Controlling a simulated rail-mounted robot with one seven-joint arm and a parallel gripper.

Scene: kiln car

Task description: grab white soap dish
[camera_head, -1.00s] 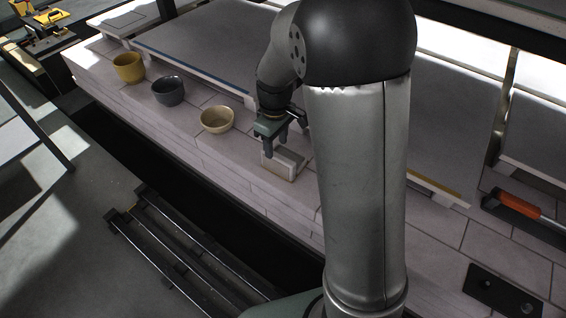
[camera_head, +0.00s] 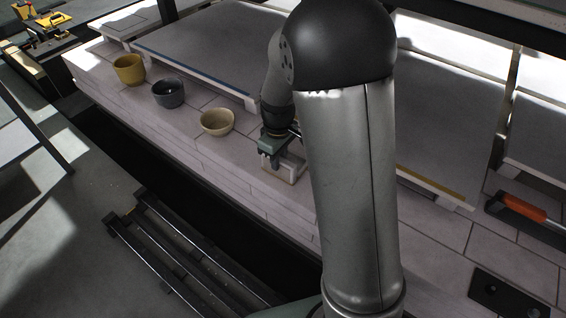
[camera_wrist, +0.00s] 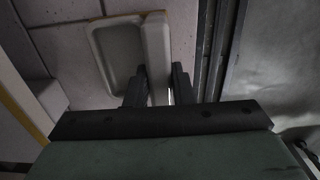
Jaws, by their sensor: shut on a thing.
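The white soap dish (camera_head: 290,173) sits on the pale brick ledge, partly hidden behind my gripper (camera_head: 276,160) in the head view. In the wrist view the white soap dish (camera_wrist: 122,57) shows as a shallow rectangular tray with a raised rim. My gripper (camera_wrist: 160,82) also shows in the wrist view, its dark fingers on either side of the dish's near right rim. The fingers are shut on that rim. The dish looks to be resting on the ledge; whether it has any lift cannot be told.
A tan bowl (camera_head: 217,121), a dark grey bowl (camera_head: 168,92) and a yellow pot (camera_head: 129,69) stand to the left along the ledge. A raised grey slab (camera_head: 205,55) lies behind. An orange-handled tool (camera_head: 523,208) and a dark plate with holes (camera_head: 503,293) lie at right.

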